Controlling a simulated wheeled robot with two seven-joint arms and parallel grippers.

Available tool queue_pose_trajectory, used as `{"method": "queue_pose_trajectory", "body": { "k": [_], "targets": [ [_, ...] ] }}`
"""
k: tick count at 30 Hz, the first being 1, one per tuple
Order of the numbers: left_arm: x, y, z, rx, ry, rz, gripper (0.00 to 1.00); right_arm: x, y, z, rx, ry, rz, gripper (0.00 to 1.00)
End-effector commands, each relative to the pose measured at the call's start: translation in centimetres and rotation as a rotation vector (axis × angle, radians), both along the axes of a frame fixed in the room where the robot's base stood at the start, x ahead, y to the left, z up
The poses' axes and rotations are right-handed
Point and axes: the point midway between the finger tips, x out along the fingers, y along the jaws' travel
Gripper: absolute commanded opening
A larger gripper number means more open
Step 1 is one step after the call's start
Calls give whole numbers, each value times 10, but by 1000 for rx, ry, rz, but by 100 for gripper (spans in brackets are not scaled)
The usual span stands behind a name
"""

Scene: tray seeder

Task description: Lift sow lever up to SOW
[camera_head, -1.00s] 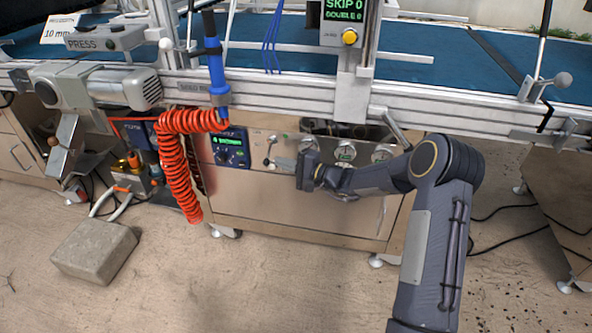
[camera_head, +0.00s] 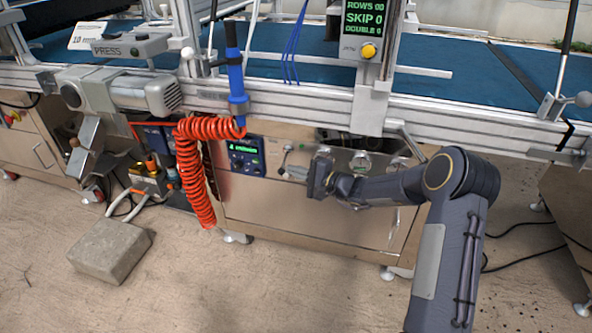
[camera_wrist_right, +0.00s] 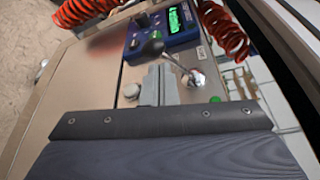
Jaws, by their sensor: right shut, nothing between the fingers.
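The sow lever (camera_head: 285,158) is a small silver lever with a dark ball knob on the steel front panel, just right of the blue display unit. In the right wrist view the lever (camera_wrist_right: 178,65) slants from its round silver pivot to its dark knob. My right gripper (camera_head: 318,178) is just right of the lever in the head view. In the wrist view its grey fingers (camera_wrist_right: 160,72) are shut and empty, with their tips close to the lever rod; whether they touch cannot be told. My left gripper is not in view.
The blue display unit (camera_head: 246,156) sits left of the lever, and a coiled orange hose (camera_head: 195,180) hangs beyond it. A machine rail (camera_head: 300,105) runs above. A concrete block (camera_head: 110,250) lies on the open floor.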

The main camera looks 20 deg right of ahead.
Motion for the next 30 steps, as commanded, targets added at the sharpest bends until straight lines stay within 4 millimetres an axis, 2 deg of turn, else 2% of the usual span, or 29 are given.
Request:
{"method": "queue_pose_trajectory", "body": {
  "k": [16, 30],
  "targets": [
    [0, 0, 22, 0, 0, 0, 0, -3, 2, 10, 72, 105, 1, 0],
    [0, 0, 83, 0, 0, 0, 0, -5, 4, 35, 273, 405, 1, 0]
  ]
}}
